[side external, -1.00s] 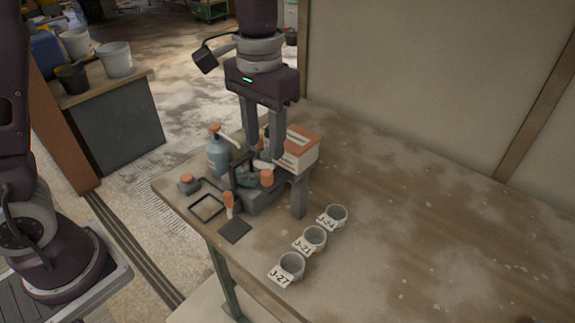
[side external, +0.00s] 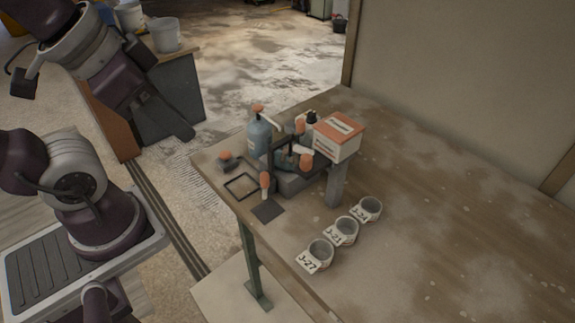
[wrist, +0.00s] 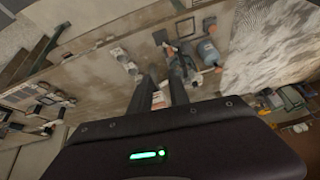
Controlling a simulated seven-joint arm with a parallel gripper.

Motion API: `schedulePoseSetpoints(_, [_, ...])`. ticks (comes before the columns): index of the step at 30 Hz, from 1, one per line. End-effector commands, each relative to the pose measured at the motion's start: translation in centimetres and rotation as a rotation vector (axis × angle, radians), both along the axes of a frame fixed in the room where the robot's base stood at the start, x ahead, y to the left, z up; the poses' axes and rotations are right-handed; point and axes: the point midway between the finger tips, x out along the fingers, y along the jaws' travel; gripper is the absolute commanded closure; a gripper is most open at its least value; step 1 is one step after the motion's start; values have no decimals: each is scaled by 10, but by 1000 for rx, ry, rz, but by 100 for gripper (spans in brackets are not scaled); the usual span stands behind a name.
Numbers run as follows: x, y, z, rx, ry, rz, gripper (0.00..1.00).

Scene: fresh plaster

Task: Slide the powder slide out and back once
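A dark grey bench device (side external: 290,183) with an upright frame and an orange knob (side external: 306,161) stands at the left end of the table. Which part of it is the powder slide, and whether that is in or out, I cannot tell. My gripper (side external: 187,135) is tilted in the air, left of the table's end and well apart from the device. In the wrist view my gripper (wrist: 160,77) shows two dark fingers with a gap between them and nothing held. The device is small and partly behind the fingers there.
A blue-grey pump bottle (side external: 259,137) and an orange-topped white box (side external: 338,139) stand close around the device. A dark square pad (side external: 268,210) and an orange-handled tool (side external: 265,184) lie in front. Labelled cups, including J-27 (side external: 318,255), stand in a row. The table's right side is clear.

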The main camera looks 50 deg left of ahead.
Motion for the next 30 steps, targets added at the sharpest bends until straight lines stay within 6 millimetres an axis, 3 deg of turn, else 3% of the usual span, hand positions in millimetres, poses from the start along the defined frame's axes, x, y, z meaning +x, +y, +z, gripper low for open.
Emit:
schedulePoseSetpoints(1, [5, -2, 0, 71, 15, -124, 90])
schedulePoseSetpoints(3, [16, -9, -1, 246, 51, -443, 100])
schedulePoseSetpoints(9, [58, -49, -12, 814, 139, -1641, 100])
schedulePoseSetpoints(12, [71, -72, -20, 1014, 147, -2121, 100])
schedulePoseSetpoints(15, [78, -88, -26, 1137, 141, -2434, 100])
schedulePoseSetpoints(18, [81, -96, -30, 1193, 136, -2576, 100])
schedulePoseSetpoints(22, [86, -95, -41, 1201, 139, -2601, 100])
schedulePoseSetpoints(30, [106, -91, -95, 1196, 139, -2600, 100])
